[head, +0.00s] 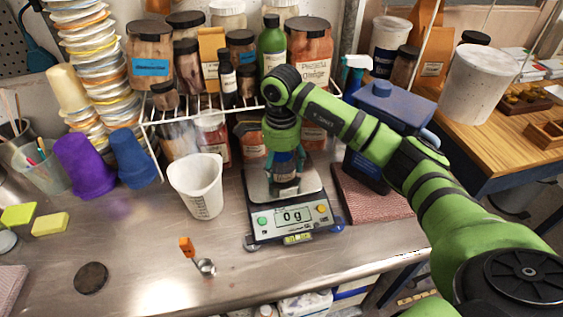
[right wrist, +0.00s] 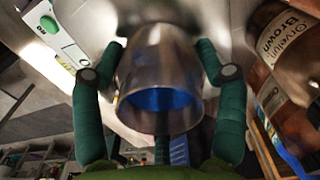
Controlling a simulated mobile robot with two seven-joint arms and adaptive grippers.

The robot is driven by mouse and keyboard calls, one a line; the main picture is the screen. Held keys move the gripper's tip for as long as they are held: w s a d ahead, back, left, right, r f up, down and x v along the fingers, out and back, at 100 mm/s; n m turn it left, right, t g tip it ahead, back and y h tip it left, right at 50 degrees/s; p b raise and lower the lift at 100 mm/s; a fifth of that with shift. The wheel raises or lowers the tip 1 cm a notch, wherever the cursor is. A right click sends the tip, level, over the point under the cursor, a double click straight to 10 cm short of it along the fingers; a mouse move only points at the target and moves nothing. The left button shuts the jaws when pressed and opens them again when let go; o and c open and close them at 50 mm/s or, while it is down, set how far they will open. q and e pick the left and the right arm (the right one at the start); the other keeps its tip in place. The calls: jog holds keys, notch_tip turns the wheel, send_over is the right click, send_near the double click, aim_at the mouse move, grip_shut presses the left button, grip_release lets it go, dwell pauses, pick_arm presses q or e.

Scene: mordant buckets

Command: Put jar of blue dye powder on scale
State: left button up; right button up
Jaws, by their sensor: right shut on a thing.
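The jar of blue dye powder (head: 287,178) is a small clear jar, mostly hidden by the gripper, with a pale label low on its front. My right gripper (head: 286,168) comes down from above and is shut on it over the scale's pan. In the right wrist view the jar (right wrist: 158,75) sits between both fingers, with blue showing inside. The scale (head: 257,228) stands on the metal bench and its display reads 0 g. I cannot tell whether the jar touches the pan. My left gripper is out of view.
A white measuring cup (head: 197,187) stands just left of the scale. An orange-handled scoop (head: 205,267) and a dark round lid (head: 91,278) lie in front. A wire rack (head: 205,107) crowded with jars is behind, and a blue container (head: 388,108) is at right. The front bench is mostly clear.

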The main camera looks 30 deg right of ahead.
jog(key=o, duration=1.3)
jog(key=shift+f, duration=0.1)
jog(key=shift+c, duration=0.2)
jog(key=shift+r+p, duration=0.3)
notch_tip(320, 180, up, 4)
jog(key=shift+w+r+b, duration=0.1)
jog(key=shift+b, duration=1)
notch_tip(320, 180, up, 8)
jog(key=shift+f, duration=0.25)
